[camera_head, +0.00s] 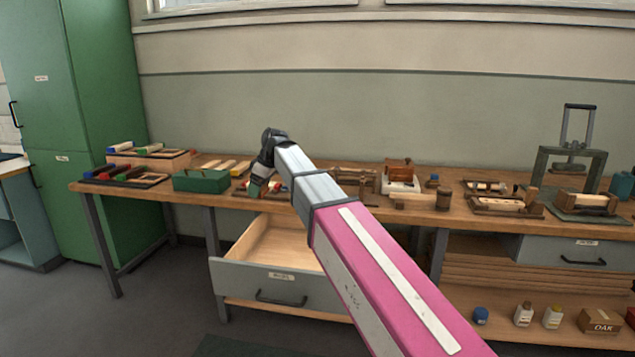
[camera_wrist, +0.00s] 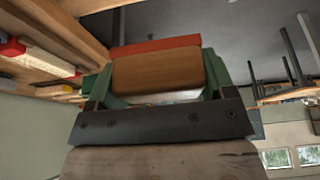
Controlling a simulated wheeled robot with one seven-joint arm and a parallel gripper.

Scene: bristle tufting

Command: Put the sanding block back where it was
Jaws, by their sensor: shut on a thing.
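My gripper (camera_head: 258,184) is above the workbench, over the area behind the open drawer, seen from behind in the head view. In the wrist view, its green fingers (camera_wrist: 157,72) are shut on a wooden block with a red-orange face (camera_wrist: 157,44), which looks like the sanding block (camera_wrist: 155,76). The block sits between the two fingers. In the head view the arm and gripper hide most of the held block and the bench spot beneath it, so I cannot tell whether it touches anything.
The workbench (camera_head: 190,193) carries a green box (camera_head: 201,181) and trays of coloured-handled pieces (camera_head: 125,175) to the left. Wooden fixtures (camera_head: 398,175) and a press (camera_head: 568,160) stand to the right. An open, empty-looking drawer (camera_head: 270,277) juts out below.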

